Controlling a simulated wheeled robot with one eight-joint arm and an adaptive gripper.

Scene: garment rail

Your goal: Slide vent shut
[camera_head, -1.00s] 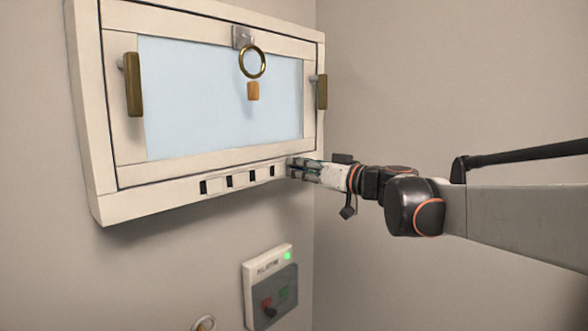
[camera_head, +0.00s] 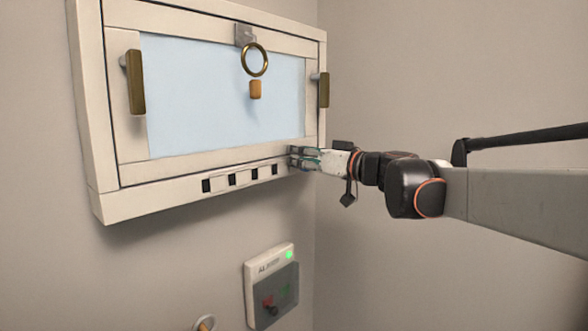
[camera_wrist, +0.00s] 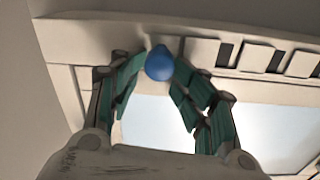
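The vent is a row of dark slots (camera_head: 232,179) in the pale bottom rail of the window frame (camera_head: 150,205). The slots show dark openings, also in the wrist view (camera_wrist: 226,53). A round blue knob (camera_wrist: 159,63) sits on this rail in the wrist view; my gripper hides it in the head view. My gripper (camera_head: 292,157) is at the rail's right end, right of the slots. In the wrist view its green-padded fingers (camera_wrist: 160,78) converge on both sides of the knob and appear to touch it.
Above the rail is the window pane (camera_head: 215,95), with brass handles at left (camera_head: 135,82) and right (camera_head: 323,90). A brass ring (camera_head: 254,59) hangs at the top. A control box (camera_head: 271,285) with a green light is on the wall below. The side wall is close at right.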

